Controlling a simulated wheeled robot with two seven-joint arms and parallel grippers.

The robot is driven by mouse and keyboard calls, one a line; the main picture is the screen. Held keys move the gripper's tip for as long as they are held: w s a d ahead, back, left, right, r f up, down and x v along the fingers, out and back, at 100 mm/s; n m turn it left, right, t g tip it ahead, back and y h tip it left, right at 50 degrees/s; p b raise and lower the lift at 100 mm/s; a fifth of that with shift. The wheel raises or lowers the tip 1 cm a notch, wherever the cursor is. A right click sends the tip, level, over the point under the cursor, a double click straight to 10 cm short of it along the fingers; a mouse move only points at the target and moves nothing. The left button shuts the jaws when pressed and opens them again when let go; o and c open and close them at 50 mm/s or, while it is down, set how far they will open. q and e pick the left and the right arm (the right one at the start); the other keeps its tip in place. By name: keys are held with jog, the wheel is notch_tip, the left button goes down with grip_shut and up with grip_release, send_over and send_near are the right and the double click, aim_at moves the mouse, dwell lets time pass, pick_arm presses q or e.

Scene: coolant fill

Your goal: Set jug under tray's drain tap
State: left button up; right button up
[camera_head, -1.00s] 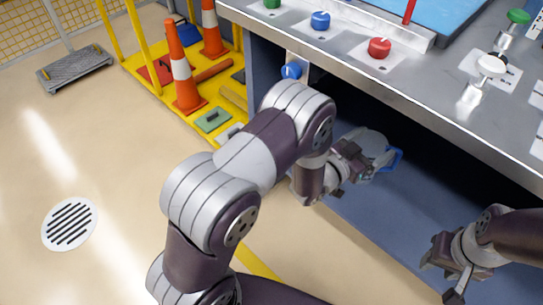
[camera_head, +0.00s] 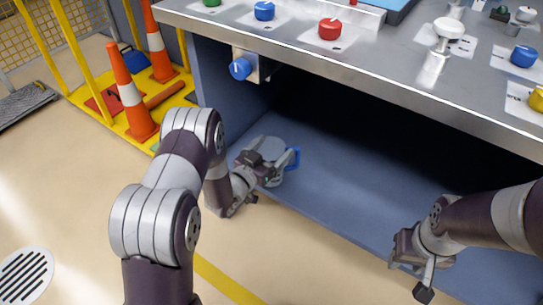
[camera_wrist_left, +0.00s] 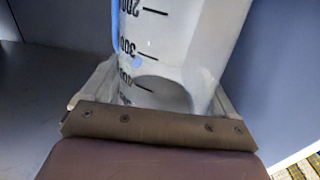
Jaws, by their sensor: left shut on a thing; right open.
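A pale, clear jug (camera_head: 271,147) with a blue handle (camera_head: 293,158) is in the open space under the bench, low over or on its blue floor; I cannot tell if it touches. My left gripper (camera_head: 269,170) is shut on the jug, and in the left wrist view the jug (camera_wrist_left: 180,45) with dark graduation marks sits upside down in the picture between the fingers. A tap with a blue knob (camera_head: 240,68) hangs under the bench's front edge, above and a little left of the jug. My right gripper (camera_head: 408,278) is open and empty at the lower right.
The steel bench top (camera_head: 390,65) carries red (camera_head: 330,29), blue and white knobs, and its edge overhangs the blue shelf floor (camera_head: 340,205). A side wall (camera_head: 218,85) closes the left. Orange cones (camera_head: 129,92) stand on a yellow platform further left. The shelf right of the jug is clear.

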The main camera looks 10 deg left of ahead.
pick_arm(q)
jog(key=shift+f, duration=0.3)
jog(key=o, duration=0.8)
jog(key=shift+r+p, duration=0.4)
jog(key=s+a+r+n+g+y+p, duration=0.1)
jog(key=s+a+g+y+p, duration=0.1)
jog(key=s+a+g+y, duration=0.3)
jog(key=s+a+r+g+y+p, duration=0.1)
jog(key=s+g, duration=0.3)
jog(key=s, duration=0.2)
jog(key=s+d+r+n+g, duration=0.1)
jog(key=s+r+g, duration=0.1)
jog(key=s, duration=0.3)
jog(key=s+d+r+n+g, duration=0.1)
jog(key=s+g, duration=0.1)
jog(key=s, duration=0.3)
jog(key=s+d+r+n+g, duration=0.1)
jog(key=s+r+g, duration=0.1)
jog(key=s, duration=0.3)
jog(key=shift+s+d+r, duration=0.2)
jog(key=shift+d+r, duration=0.15)
